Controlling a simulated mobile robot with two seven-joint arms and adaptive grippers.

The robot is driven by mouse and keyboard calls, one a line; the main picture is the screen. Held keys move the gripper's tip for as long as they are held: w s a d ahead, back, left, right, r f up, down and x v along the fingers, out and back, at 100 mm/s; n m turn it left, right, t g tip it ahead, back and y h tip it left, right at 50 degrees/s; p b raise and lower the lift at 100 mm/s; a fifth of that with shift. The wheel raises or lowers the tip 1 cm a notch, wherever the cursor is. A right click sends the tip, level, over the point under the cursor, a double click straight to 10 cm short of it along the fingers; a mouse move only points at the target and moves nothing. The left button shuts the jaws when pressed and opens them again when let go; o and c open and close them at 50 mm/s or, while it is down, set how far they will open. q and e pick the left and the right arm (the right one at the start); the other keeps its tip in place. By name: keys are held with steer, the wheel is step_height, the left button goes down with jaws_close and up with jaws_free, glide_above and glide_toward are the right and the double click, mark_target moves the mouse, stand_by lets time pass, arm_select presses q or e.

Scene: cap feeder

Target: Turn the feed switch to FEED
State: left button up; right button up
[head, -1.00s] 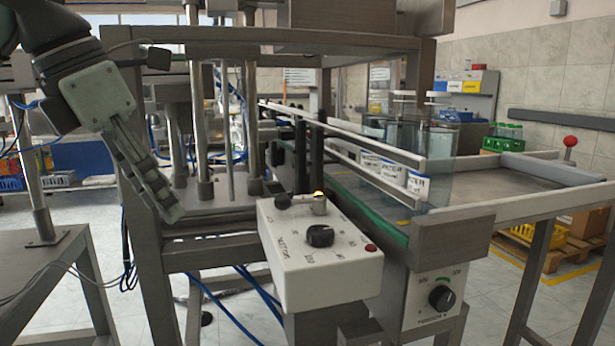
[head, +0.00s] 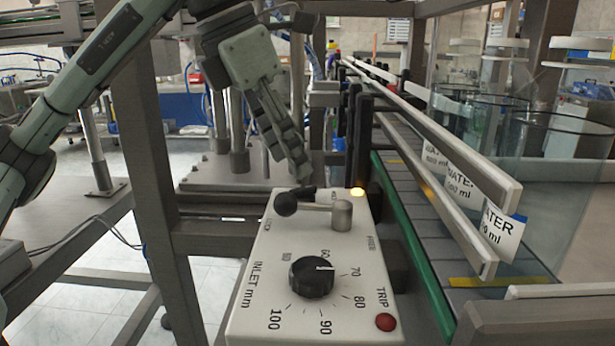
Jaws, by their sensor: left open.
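The feed switch (head: 318,207) is a grey lever with a black ball knob, on top of a white control box (head: 262,300). Its pivot post is at the right end and its knob points left, towards the LOCK side. The word FEED is printed to the right, near the box's right edge. My left gripper (head: 296,168) is open and points down just behind the knob, seen from the side. I cannot tell whether its fingertips touch the switch. My right gripper is out of view.
A black INLET mm dial (head: 312,277) and a red TRIP button (head: 385,322) sit nearer on the box. A yellow lamp (head: 357,191) glows behind the switch. A conveyor with guide rails (head: 440,130) runs along the right, and a metal frame post (head: 165,150) stands left.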

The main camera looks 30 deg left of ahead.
mark_target(303, 188)
arm_select(q)
steer(key=x, duration=0.4)
steer(key=shift+f, duration=0.1)
steer(key=shift+w+d+f, duration=0.1)
steer(key=shift+w+f, duration=0.1)
steer(key=shift+f, duration=0.3)
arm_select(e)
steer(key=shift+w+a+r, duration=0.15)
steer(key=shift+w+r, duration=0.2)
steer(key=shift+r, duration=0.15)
arm_select(q)
steer(key=c, duration=1.1)
steer(key=shift+c, duration=0.2)
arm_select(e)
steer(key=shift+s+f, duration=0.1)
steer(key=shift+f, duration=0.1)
